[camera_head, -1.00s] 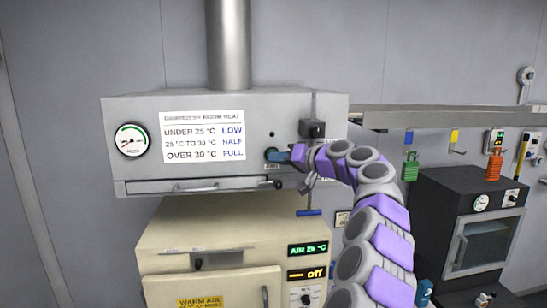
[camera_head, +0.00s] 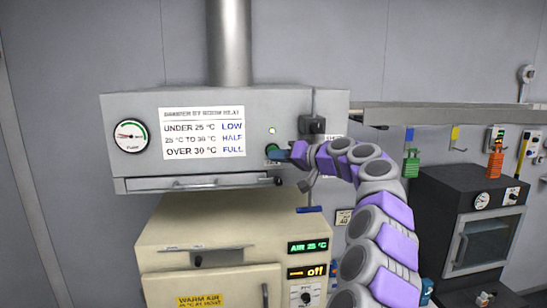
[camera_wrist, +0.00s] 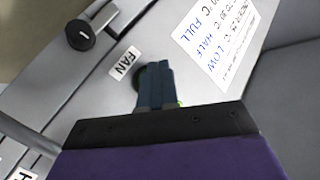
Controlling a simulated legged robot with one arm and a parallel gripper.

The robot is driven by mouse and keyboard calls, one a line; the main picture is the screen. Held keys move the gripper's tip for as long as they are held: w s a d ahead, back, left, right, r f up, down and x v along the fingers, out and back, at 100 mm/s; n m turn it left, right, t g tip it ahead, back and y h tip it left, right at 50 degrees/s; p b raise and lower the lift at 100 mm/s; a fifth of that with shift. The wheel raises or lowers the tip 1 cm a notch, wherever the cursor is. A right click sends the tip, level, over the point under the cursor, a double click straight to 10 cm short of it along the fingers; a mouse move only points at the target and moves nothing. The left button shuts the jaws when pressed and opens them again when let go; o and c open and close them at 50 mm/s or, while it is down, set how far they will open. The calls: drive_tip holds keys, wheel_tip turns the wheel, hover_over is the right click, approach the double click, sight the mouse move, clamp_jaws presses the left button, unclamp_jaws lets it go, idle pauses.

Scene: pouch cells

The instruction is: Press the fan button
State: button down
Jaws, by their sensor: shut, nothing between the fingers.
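The fan button (camera_head: 271,149) is on the front of the grey hood (camera_head: 180,104), right of the damper sign, and is mostly hidden behind my fingertips. A small lamp (camera_head: 272,131) just above it glows green. My gripper (camera_head: 283,155) is shut and empty, with its dark blue fingertips at the button. In the wrist view the shut fingers (camera_wrist: 152,82) cover most of the round dark button (camera_wrist: 139,78), beside the FAN label (camera_wrist: 124,63). Whether the tips still touch it is hard to tell. A green glow shows beside the fingers.
A black knob box (camera_head: 312,125) sits right of the button, close to my wrist. A rail handle (camera_head: 200,184) runs along the hood's lower edge. The cream oven (camera_head: 215,228) stands below; its displays read AIR 25 °C and off. A shelf (camera_head: 440,117) is at the right.

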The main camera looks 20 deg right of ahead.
drive_tip(key=s+a+b, duration=0.1)
drive_tip(key=s+b, duration=0.4)
drive_tip(key=s, duration=0.1)
drive_tip(key=shift+a+r, duration=0.15)
drive_tip(key=shift+a, duration=0.15)
drive_tip(key=shift+w, duration=0.1)
idle(0.3)
